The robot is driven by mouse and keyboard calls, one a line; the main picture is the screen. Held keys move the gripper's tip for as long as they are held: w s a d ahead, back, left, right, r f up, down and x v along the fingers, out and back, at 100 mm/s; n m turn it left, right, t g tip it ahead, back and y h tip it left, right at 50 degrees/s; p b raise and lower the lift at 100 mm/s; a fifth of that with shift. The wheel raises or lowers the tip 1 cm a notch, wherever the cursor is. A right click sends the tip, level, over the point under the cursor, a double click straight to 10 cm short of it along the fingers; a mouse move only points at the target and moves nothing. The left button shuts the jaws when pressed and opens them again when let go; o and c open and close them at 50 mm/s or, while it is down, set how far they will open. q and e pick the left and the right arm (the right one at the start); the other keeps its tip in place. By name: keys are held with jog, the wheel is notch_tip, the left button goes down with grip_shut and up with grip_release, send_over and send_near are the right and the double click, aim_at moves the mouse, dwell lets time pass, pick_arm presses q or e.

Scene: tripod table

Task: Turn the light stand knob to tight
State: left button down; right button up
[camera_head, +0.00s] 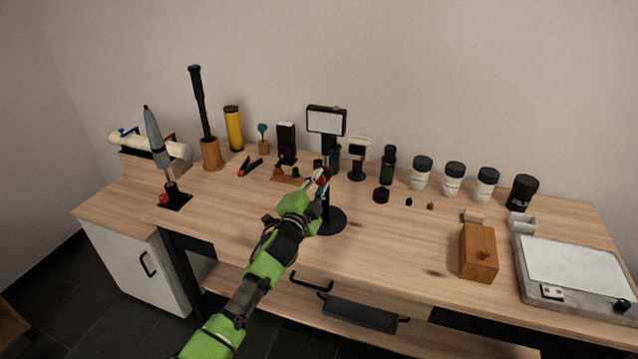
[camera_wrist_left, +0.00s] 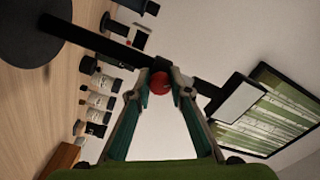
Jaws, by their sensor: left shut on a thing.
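The light stand (camera_head: 326,122) stands upright on the table, with a flat lamp head on top, a black pole and a round black base (camera_head: 331,221). My left gripper (camera_head: 322,178) is at the pole, a little over halfway up. In the left wrist view the stand's pole (camera_wrist_left: 95,41) runs across the picture and its red knob (camera_wrist_left: 160,83) sits between the fingertips. My left gripper (camera_wrist_left: 160,86) is shut on the red knob there. In the head view the fingers mostly hide the knob. My right gripper does not show.
Several small items and white-labelled jars (camera_head: 421,173) stand behind and to the right. A wooden box (camera_head: 478,252) and a hotplate-like grey device (camera_head: 575,270) sit at the right. The front middle of the wooden table (camera_head: 390,244) is clear.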

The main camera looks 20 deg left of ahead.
pick_arm(q)
jog(key=m, duration=0.4)
jog(key=shift+m, duration=1.7)
jog(key=c, duration=1.8)
grip_release()
jog(key=shift+c, duration=0.2)
jog(key=s, duration=1.2)
jog(key=shift+a, duration=0.2)
